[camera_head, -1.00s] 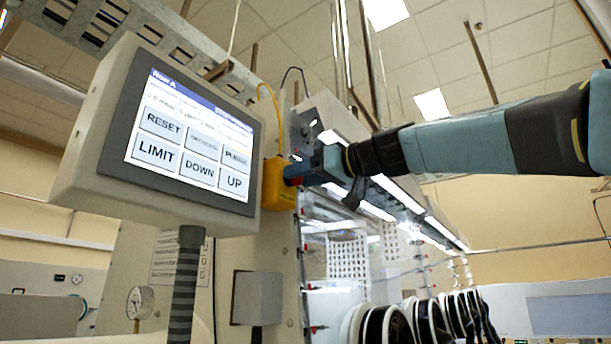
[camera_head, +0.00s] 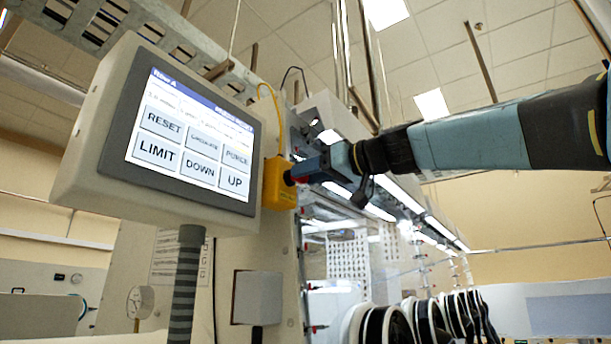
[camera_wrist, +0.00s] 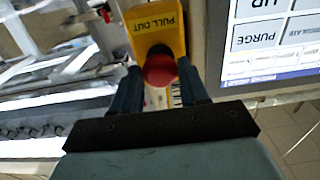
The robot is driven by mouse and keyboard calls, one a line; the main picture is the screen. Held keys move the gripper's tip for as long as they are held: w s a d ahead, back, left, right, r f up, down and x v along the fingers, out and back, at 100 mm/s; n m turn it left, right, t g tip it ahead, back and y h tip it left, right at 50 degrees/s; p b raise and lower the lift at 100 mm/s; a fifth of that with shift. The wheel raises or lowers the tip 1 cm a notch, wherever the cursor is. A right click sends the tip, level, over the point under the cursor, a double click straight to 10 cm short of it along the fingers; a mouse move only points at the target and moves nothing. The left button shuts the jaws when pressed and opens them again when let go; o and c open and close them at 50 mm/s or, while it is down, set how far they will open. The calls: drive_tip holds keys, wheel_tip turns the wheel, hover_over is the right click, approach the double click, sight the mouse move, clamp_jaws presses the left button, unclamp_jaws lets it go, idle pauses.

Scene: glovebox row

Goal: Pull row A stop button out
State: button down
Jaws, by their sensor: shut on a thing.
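The row A stop button is a red mushroom knob (camera_wrist: 159,70) on a yellow box (camera_wrist: 157,32) marked "PULL OUT" in the wrist view. The yellow box (camera_head: 279,186) also shows in the head view, beside the touchscreen's right edge. A little red of the button (camera_head: 289,178) shows between the box and my gripper (camera_head: 299,174). My gripper (camera_wrist: 160,78) has one dark finger on each side of the knob and is shut on it. The exact finger contact and the button's stem are hidden.
The touchscreen panel (camera_head: 190,135) with RESET, LIMIT, DOWN and UP keys stands close left of the box. A yellow cable (camera_head: 274,110) rises from the box. A grey box (camera_head: 258,298) is below. Glovebox ports (camera_head: 400,322) and lit windows stretch away to the right.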

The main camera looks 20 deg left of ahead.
drive_tip(key=c, duration=1)
unclamp_jaws()
drive_tip(key=shift+d+f, duration=0.1)
drive_tip(key=shift+c, duration=0.2)
drive_tip(key=shift+o, duration=0.8)
drive_tip(key=shift+d, duration=0.2)
drive_tip(key=o, duration=0.3)
drive_tip(key=shift+a, duration=0.1)
drive_tip(key=v, duration=1.3)
drive_tip(key=shift+d, duration=0.4)
drive_tip(key=shift+s, duration=0.1)
